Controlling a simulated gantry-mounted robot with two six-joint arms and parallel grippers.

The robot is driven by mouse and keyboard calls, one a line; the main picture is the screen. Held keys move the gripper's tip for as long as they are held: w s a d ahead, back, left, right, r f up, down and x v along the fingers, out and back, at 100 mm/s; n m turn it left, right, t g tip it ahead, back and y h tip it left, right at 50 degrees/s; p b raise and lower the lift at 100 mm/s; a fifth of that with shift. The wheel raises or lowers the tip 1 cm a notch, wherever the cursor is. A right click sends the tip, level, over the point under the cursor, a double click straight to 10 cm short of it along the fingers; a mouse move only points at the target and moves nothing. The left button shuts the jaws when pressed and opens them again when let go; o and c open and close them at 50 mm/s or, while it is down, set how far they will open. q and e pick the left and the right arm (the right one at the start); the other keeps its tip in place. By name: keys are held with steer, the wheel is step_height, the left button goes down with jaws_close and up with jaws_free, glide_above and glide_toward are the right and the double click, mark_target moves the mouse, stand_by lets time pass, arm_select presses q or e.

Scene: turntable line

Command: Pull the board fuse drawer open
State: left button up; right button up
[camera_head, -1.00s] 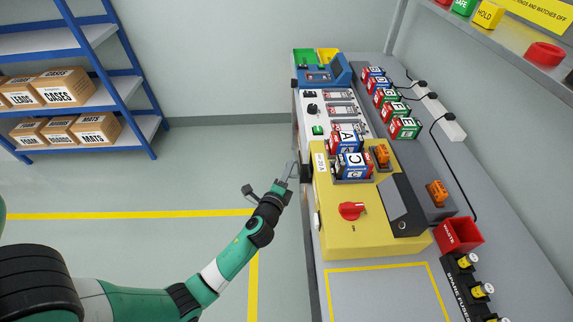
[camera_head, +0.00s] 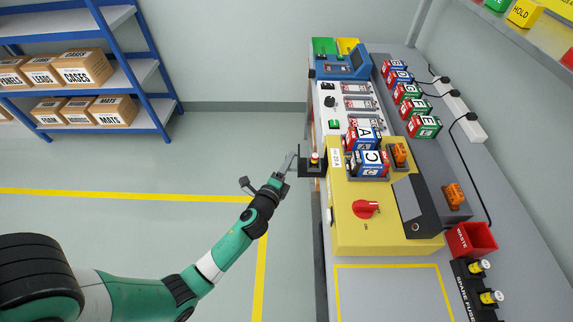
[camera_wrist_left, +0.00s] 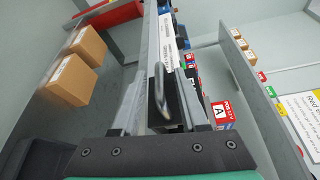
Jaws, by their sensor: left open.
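The board fuse drawer (camera_head: 318,172) is a dark tray sticking out from the left side of the yellow machine (camera_head: 345,235). In the left wrist view, a grey loop handle (camera_wrist_left: 172,98) on a dark front shows between the spread fingers. I cannot tell whether a finger touches it. My right gripper is not in view.
A red waste bin (camera_head: 470,238) and spare fuses (camera_head: 478,267) are at the right. A blue shelf with boxes (camera_head: 88,68) stands at the back left. The floor left of the bench is clear.

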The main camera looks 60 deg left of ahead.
arm_select(q)
steer(key=v, duration=1.1)
steer(key=shift+s+d, duration=0.15)
steer(key=shift+s, duration=0.1)
steer(key=shift+p, duration=0.3)
